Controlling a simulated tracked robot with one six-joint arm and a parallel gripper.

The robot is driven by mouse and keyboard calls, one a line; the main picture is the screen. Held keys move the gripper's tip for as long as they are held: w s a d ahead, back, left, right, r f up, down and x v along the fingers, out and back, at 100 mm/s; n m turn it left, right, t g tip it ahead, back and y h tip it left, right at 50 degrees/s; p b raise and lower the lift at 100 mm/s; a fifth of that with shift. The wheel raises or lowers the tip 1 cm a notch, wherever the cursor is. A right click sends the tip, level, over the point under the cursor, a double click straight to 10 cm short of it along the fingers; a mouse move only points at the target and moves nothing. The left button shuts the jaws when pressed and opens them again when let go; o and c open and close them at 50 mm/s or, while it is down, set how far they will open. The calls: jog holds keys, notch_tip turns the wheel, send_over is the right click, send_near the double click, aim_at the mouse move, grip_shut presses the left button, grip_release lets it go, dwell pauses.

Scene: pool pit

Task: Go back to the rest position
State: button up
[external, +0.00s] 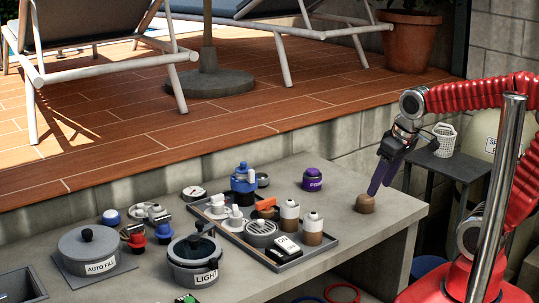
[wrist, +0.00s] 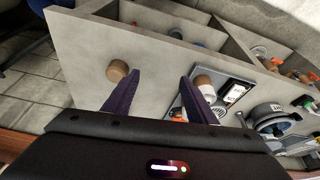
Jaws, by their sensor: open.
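My gripper (external: 378,184) hangs from my red arm over the right end of the grey worktop. Its dark purple fingers point down, with the tips close to a small brown round knob-like object (external: 365,203). In the wrist view my gripper (wrist: 160,82) has its two purple fingers spread wide, with bare worktop between them. The brown object (wrist: 117,70) lies just outside the left finger there. Nothing is held. Whether a finger touches the brown object I cannot tell.
A purple-lidded jar (external: 312,179) stands behind. Pots (external: 194,259) crowd the left. A dark side table (external: 445,163) with a white basket (external: 444,140) stands right.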

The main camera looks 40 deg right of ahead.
jog(key=s+d+r+m+t, duration=0.1)
jog(key=s+d+r, duration=0.1)
jog(key=s+d, duration=0.1)
jog(key=shift+s+d+r+m+t, duration=0.3)
jog(key=shift+s+d+t, duration=0.1)
jog(key=shift+d, duration=0.2)
jog(key=shift+w, duration=0.1)
jog(key=shift+c, duration=0.7)
dwell(0.8)
